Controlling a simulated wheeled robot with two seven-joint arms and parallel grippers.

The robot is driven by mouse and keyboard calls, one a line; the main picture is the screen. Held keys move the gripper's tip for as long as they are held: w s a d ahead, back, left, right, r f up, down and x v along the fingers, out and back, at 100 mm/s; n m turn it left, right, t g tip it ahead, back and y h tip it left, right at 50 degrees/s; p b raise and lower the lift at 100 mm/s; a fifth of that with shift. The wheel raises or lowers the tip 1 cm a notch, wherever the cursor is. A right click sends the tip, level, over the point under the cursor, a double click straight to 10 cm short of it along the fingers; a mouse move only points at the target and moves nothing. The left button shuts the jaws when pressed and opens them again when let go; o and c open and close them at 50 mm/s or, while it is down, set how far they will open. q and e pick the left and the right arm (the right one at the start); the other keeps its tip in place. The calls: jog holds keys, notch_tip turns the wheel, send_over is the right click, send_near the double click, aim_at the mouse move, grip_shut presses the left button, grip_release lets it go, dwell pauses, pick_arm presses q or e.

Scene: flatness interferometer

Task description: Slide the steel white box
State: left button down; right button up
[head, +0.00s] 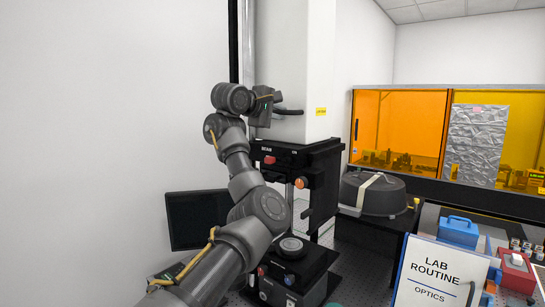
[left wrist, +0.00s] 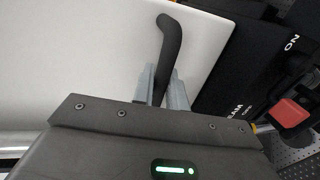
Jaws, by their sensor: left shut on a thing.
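The white box (head: 305,62) is a tall upright housing above the black interferometer body (head: 318,165) in the head view. A black curved handle (head: 291,112) sticks out low on its front face. My left gripper (head: 276,105) is at this handle. In the left wrist view, the grey fingers of the left gripper (left wrist: 162,80) are shut on the black handle (left wrist: 168,42), with the white face of the box (left wrist: 90,55) behind. The handle's lower part is hidden between the fingers. My right gripper is in neither view.
A dark monitor (head: 197,219) stands left of the instrument, partly behind my arm. A round dark cover with a strap (head: 372,193) sits to the right. A sign (head: 437,275), a blue case (head: 459,231) and a red box (head: 517,272) stand front right. Orange enclosure panels (head: 398,125) are behind.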

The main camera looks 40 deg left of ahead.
pick_arm(q)
jog(key=shift+r, duration=0.45)
jog(key=c, duration=1.5)
grip_release()
jog(key=shift+f, duration=0.1)
jog(key=shift+s, duration=0.1)
jog(key=shift+s+b, duration=0.25)
jog(key=shift+b, duration=0.2)
jog(key=b+v, duration=0.7)
jog(key=v, duration=0.3)
